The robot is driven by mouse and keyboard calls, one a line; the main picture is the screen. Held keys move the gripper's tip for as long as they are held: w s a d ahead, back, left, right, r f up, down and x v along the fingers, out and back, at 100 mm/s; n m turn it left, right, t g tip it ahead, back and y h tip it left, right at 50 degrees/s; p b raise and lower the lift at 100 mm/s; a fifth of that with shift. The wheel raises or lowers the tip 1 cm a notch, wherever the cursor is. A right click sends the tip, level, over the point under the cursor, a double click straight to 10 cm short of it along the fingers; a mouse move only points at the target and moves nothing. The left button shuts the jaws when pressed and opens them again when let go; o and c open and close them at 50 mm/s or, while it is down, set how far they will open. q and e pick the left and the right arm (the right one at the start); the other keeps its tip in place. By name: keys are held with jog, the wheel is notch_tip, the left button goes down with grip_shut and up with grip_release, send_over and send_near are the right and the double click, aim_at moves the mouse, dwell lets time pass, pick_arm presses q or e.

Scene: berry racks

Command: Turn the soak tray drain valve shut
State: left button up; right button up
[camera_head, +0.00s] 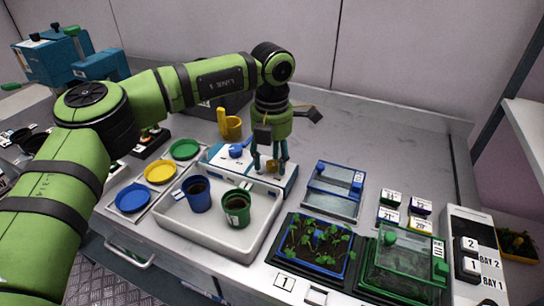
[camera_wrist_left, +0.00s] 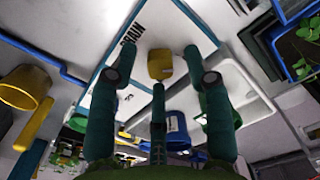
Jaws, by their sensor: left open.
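The soak tray (camera_head: 222,243) is a pale grey basin holding a blue pot (camera_head: 198,200) and a green pot (camera_head: 237,214). A white drain panel (camera_head: 291,177) stands along its back edge. A small yellow knob (camera_head: 271,166), apparently the drain valve, is on this panel; it shows as a yellow block (camera_wrist_left: 160,65) in the left wrist view, near partly readable lettering. My left gripper (camera_head: 268,162) points down over the knob, its fingers open. In the wrist view the fingertips (camera_wrist_left: 160,62) lie around the knob, with no clear contact. My right gripper is not in view.
A yellow mug-like can (camera_head: 232,128) and a blue fitting (camera_head: 237,151) are left of the gripper. Blue, yellow and green dishes (camera_head: 160,172) lie left of the tray. A clear blue-edged box (camera_head: 333,190) and a seedling tray (camera_head: 314,248) are to the right. The back counter is clear.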

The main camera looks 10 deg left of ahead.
pick_arm(q)
jog(key=shift+f, duration=0.15)
grip_shut()
